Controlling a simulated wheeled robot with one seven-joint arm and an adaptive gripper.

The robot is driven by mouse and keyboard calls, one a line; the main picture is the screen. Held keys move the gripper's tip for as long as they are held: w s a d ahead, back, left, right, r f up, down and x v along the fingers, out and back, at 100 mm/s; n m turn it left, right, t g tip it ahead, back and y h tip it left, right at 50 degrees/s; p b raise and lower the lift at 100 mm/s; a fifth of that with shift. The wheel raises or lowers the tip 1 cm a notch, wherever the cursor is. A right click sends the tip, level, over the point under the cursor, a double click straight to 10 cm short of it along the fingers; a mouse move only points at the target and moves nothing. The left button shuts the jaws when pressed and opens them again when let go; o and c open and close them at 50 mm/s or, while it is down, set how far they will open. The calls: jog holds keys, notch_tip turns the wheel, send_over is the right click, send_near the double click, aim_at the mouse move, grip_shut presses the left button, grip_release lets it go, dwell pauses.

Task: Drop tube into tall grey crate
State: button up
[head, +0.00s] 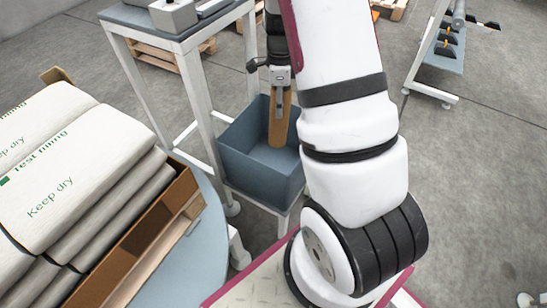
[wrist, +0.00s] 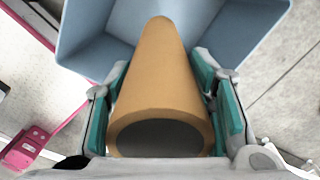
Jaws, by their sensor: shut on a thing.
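A brown cardboard tube (head: 280,122) hangs upright from my gripper (head: 280,85) in the head view, its lower part in front of or inside the grey-blue crate (head: 238,172). In the wrist view the tube (wrist: 160,85) lies between the green pads of my gripper (wrist: 163,100), which are shut on it. Its far end points into the crate (wrist: 85,35). The head view shows the tube's lower end over the crate's inside; whether it touches the floor of the crate I cannot tell.
Stacked bags (head: 90,150) lie on a pallet at the left. A grey bench (head: 170,28) with metal legs stands behind the crate. A rack (head: 440,60) stands at the far right. The floor (head: 480,170) on the right is mostly clear.

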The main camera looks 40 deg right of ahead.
notch_tip(320, 180, down, 4)
jog(key=b, duration=0.3)
jog(key=shift+f, duration=0.1)
jog(key=o, duration=1.6)
notch_tip(320, 180, up, 12)
jog(key=shift+w+d, duration=0.1)
